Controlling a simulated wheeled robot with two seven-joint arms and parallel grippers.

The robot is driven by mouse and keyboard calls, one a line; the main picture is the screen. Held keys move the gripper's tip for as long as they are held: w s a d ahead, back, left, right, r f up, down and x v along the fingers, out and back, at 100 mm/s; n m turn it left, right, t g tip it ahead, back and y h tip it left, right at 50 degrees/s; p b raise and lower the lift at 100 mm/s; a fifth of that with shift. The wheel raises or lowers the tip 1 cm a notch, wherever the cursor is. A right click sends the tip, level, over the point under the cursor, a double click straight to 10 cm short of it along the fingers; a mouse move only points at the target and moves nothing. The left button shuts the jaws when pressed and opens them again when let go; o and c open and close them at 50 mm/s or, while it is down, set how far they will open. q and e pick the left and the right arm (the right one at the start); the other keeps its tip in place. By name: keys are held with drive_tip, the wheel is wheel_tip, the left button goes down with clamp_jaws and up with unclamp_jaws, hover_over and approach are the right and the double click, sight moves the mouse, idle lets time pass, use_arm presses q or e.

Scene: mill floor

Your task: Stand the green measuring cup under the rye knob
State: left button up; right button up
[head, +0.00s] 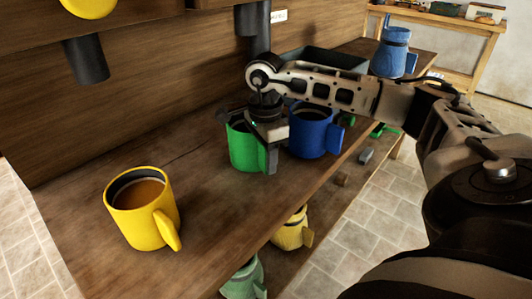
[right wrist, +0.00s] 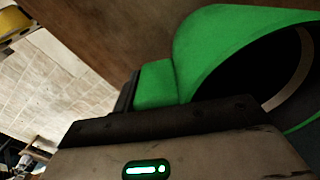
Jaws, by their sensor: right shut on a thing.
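The green measuring cup (head: 242,150) stands upright on, or just above, the wooden bench (head: 190,145); I cannot tell which. My right gripper (head: 266,150) is shut on its handle side. In the right wrist view the green cup (right wrist: 205,50) shows its dark open mouth, with its handle at the gripper's fingers. A dark spout (head: 254,35) hangs from the wooden back panel above and behind the cup. Another dark spout (head: 86,60) at upper left has a yellow knob (head: 89,7). I cannot read which knob is rye. My left gripper is not in view.
A blue cup (head: 312,137) stands close to the right of the green cup. A yellow cup (head: 139,205) with brown contents stands at front left. A dark tray (head: 325,61) and a blue jug (head: 391,52) are farther back. A lower shelf holds a yellow vessel (head: 291,235).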

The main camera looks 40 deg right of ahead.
idle(0.4)
drive_tip(key=o, duration=1.5)
drive_tip(key=shift+c, duration=0.2)
